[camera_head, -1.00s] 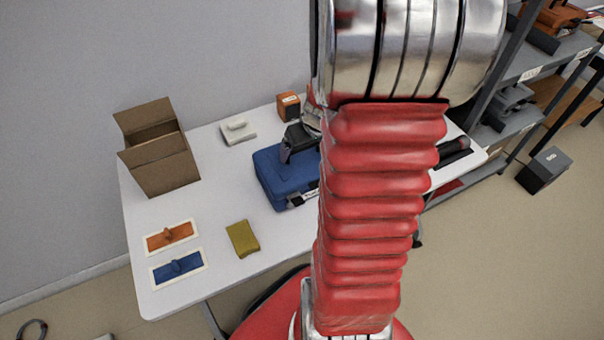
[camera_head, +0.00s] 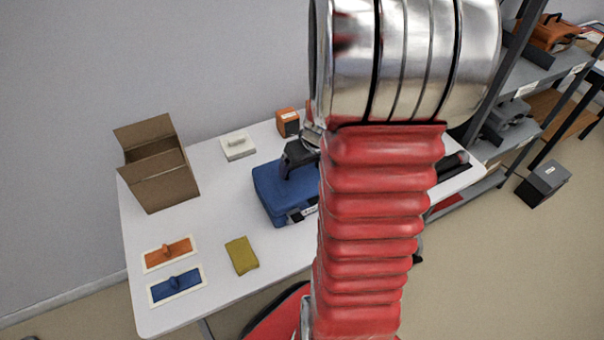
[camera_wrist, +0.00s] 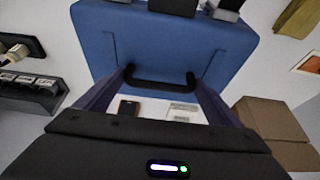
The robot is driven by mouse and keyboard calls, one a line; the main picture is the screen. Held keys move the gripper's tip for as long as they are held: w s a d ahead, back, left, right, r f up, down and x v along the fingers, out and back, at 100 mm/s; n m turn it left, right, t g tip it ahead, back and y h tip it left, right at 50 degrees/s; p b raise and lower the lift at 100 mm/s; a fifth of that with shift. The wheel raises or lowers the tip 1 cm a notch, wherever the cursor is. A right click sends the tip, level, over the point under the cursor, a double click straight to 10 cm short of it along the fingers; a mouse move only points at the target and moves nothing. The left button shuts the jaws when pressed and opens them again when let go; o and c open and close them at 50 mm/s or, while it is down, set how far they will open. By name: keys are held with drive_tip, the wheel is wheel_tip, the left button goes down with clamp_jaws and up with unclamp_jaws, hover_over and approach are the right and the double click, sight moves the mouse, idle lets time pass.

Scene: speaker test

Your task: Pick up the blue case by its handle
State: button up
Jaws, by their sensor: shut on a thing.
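The blue case (camera_head: 270,195) is on the white table (camera_head: 215,215) in the head view, its right part hidden by my arm. It fills the top of the wrist view (camera_wrist: 190,45), with its dark handle (camera_wrist: 160,84) facing my gripper. My gripper (camera_wrist: 160,76) is shut on the handle, with one finger at each side of it. In the head view the dark gripper (camera_head: 299,158) is at the case's top edge. I cannot tell whether the case is clear of the table.
An open cardboard box (camera_head: 165,185), a white block (camera_head: 237,145) and an orange box (camera_head: 288,121) stand at the back. A yellow-green block (camera_head: 241,256) and orange (camera_head: 168,253) and blue (camera_head: 175,286) mounted pieces lie in front. A grey shelf (camera_head: 520,85) is at right.

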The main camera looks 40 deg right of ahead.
wheel_tip(320, 180, up, 10)
idle(0.6)
drive_tip(key=shift+w, duration=0.1)
idle(0.5)
